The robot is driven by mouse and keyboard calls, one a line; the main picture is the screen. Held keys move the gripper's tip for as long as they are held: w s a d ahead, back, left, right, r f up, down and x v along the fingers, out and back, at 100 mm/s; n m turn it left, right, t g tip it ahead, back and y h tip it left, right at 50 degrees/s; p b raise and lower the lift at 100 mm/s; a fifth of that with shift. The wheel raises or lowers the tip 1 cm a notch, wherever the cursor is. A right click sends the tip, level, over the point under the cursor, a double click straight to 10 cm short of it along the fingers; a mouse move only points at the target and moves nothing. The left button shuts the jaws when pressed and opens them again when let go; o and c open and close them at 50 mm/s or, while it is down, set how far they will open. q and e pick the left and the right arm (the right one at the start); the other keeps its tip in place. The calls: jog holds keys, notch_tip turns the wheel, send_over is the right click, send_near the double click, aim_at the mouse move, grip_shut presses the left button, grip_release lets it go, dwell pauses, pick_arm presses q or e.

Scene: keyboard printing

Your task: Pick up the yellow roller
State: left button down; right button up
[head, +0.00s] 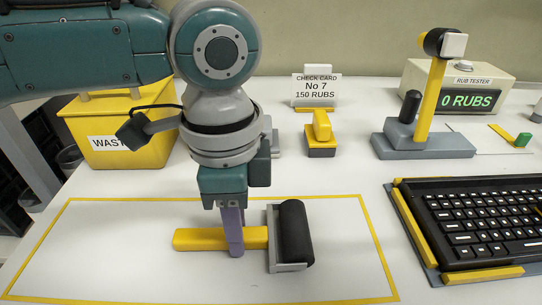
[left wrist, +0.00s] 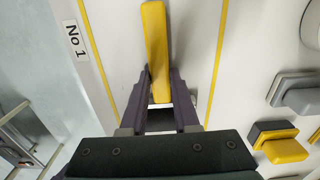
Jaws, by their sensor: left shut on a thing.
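The yellow roller has a yellow handle (head: 200,239) and a black cylinder (head: 295,232) in a grey frame. It is within the yellow-outlined area of the white table, with its handle pointing left and its cylinder to the right. I cannot tell whether it touches the table. My left gripper (head: 234,246) points down and its purple fingers are shut on the handle near the grey frame. In the left wrist view the handle (left wrist: 155,40) runs between the fingers (left wrist: 160,88); the black cylinder is not clearly visible there. My right gripper is not in view.
A black keyboard (head: 485,222) sits in a yellow-edged holder at right. Behind stand a yellow waste bin (head: 125,125), a check card (head: 316,90), a small yellow-handled block (head: 321,130), and the rub tester (head: 460,85). The outlined area (head: 100,255) is otherwise clear.

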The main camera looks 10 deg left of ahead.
pick_arm(q)
jog(key=shift+r, duration=0.15)
dwell(0.8)
jog(key=shift+r, duration=0.25)
notch_tip(320, 180, up, 19)
jog(key=p, duration=0.3)
jog(key=shift+r, duration=0.15)
jog(key=c, duration=1.2)
grip_release()
grip_shut()
